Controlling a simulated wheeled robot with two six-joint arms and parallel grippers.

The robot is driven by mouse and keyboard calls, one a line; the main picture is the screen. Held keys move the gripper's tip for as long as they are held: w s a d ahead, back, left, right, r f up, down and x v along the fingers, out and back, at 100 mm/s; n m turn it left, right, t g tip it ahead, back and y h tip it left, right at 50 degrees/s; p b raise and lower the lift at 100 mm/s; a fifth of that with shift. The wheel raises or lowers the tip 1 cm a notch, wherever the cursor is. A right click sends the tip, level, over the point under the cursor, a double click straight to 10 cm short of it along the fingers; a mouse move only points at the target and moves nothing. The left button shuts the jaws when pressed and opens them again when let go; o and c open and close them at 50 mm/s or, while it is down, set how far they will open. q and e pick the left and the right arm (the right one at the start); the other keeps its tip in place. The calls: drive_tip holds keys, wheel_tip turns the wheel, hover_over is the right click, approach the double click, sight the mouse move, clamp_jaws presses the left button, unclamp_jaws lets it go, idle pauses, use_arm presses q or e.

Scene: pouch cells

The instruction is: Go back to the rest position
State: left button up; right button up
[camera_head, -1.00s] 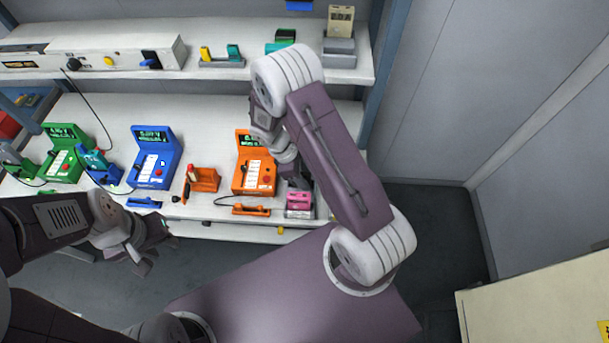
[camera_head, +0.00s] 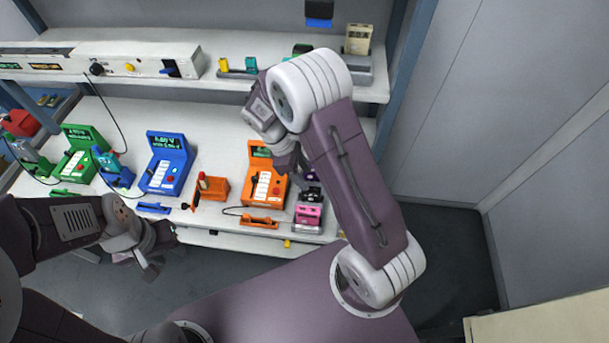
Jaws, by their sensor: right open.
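My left gripper (camera_head: 148,264) hangs over the floor in front of the bench, at the lower left. It looks empty, but its jaw gap is unclear. My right gripper (camera_head: 298,172) is open, above the bench between the orange device (camera_head: 265,184) and the pink-and-black device (camera_head: 309,213). It is partly hidden by its own wrist, and I see nothing held in it. The pink-and-black device stands near the bench's front edge, apart from the gripper as far as I can tell.
The white bench (camera_head: 225,236) also carries a blue device (camera_head: 168,165), a green device (camera_head: 82,155) and a small orange holder (camera_head: 213,187) with a red piece. A shelf (camera_head: 225,88) runs above, close behind my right wrist. Floor (camera_head: 446,240) is clear at right.

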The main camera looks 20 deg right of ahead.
wheel_tip(320, 180, up, 6)
drive_tip(key=s+d+m+t+y, duration=0.1)
drive_tip(key=s+d+m, duration=0.1)
drive_tip(key=s+a+m+t+y, duration=0.2)
drive_tip(key=s+a+m+y, duration=0.1)
drive_tip(key=s+m, duration=0.5)
drive_tip(key=shift+s+a+f+m+t, duration=0.25)
drive_tip(key=shift+a+f+m, duration=0.2)
drive_tip(key=shift+m, duration=0.55)
drive_tip(key=shift+w, duration=0.2)
drive_tip(key=shift+s, duration=0.15)
